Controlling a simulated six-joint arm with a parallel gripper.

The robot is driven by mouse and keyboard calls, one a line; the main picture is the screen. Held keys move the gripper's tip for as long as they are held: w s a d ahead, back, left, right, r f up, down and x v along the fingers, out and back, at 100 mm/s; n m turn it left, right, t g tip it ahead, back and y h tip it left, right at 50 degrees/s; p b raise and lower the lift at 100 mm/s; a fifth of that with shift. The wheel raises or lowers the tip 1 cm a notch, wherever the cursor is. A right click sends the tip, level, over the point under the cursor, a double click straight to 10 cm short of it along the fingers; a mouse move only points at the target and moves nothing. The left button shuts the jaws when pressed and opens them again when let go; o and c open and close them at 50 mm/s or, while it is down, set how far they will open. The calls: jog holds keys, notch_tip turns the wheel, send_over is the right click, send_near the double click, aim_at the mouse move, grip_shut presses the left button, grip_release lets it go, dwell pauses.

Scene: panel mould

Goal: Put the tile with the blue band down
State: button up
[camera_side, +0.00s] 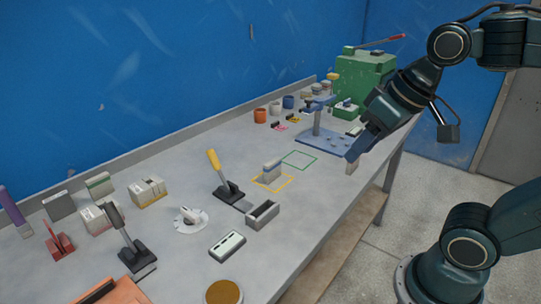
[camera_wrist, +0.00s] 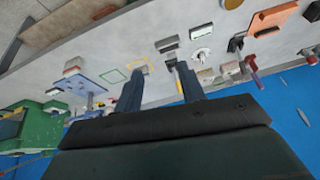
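A small light tile with a bluish band along its upper part (camera_side: 271,169) stands within the yellow outline (camera_side: 286,184) on the grey bench. The yellow outline also shows in the wrist view (camera_wrist: 148,70), where the tile is too small to make out clearly. My gripper (camera_side: 353,156) is over the bench's front edge, to the right of the tile and well apart from it. In the wrist view my gripper (camera_wrist: 158,72) has its two fingers spread, with nothing held between them.
A green outline (camera_side: 300,160) lies beside the yellow one. A blue plate with a post (camera_side: 325,143) and a green machine (camera_side: 362,78) stand behind. A yellow-handled lever (camera_side: 222,175) and an open grey box (camera_side: 262,214) stand nearer the camera.

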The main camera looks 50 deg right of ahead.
jog(key=shift+s+d+f+n, duration=0.15)
jog(key=shift+s+f+n, duration=0.2)
jog(key=shift+s, duration=0.35)
jog(key=shift+s+d+f+n, duration=0.15)
jog(key=shift+s+f+n, duration=0.1)
jog(key=shift+s+f, duration=0.35)
jog(key=shift+r, duration=0.15)
dwell(0.3)
